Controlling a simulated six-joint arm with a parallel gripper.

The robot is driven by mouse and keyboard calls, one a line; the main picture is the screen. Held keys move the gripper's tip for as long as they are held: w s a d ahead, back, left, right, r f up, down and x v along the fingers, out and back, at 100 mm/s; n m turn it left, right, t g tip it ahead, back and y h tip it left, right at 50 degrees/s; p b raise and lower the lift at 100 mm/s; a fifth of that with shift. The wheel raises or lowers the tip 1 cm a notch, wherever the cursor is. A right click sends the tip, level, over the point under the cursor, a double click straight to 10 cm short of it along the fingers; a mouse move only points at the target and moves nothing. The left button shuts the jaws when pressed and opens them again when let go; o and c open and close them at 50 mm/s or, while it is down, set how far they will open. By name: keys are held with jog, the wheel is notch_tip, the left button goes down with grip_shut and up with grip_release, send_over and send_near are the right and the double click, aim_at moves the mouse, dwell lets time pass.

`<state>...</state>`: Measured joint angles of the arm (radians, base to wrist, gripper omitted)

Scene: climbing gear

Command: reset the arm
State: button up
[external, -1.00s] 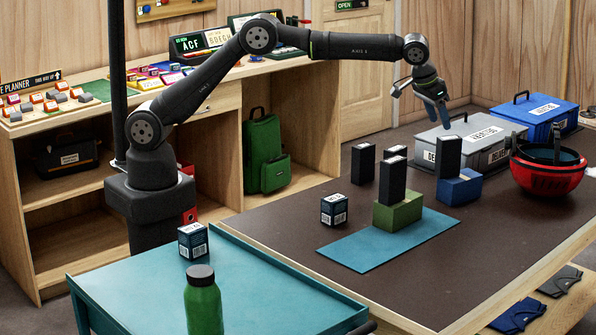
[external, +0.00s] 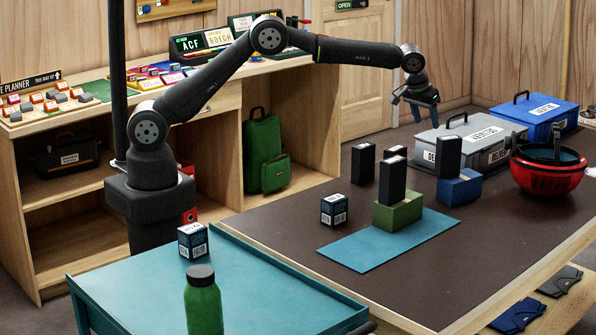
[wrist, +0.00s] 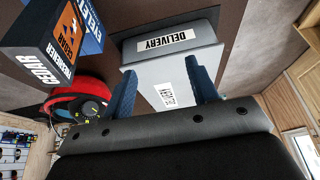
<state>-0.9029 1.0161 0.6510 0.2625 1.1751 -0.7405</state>
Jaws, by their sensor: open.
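My gripper (external: 416,110) is open and empty. It hangs in the air above the far part of the dark table (external: 300,220), near the grey delivery box (external: 466,145). Its two blue fingers also show apart in the wrist view (wrist: 165,98), with the grey box (wrist: 175,58) beyond them. My arm reaches out from its base on the left, with the forearm roughly level and the wrist bent down.
Dark boxes stand on a green block (external: 398,213) and a blue block (external: 460,188); others (external: 363,164) stand on the table. A blue case (external: 540,113) and a red helmet (external: 548,178) are at the right. The teal mat's (external: 365,247) front is clear.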

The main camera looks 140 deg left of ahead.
jog(key=shift+n, duration=0.4)
jog(key=s+f, duration=0.1)
jog(key=f, duration=0.2)
jog(key=s+a+f, duration=0.1)
jog(key=f, duration=0.3)
jog(key=s+a+f, duration=0.1)
jog(key=f, duration=0.3)
jog(key=shift+f, duration=0.1)
jog(key=shift+o, duration=0.2)
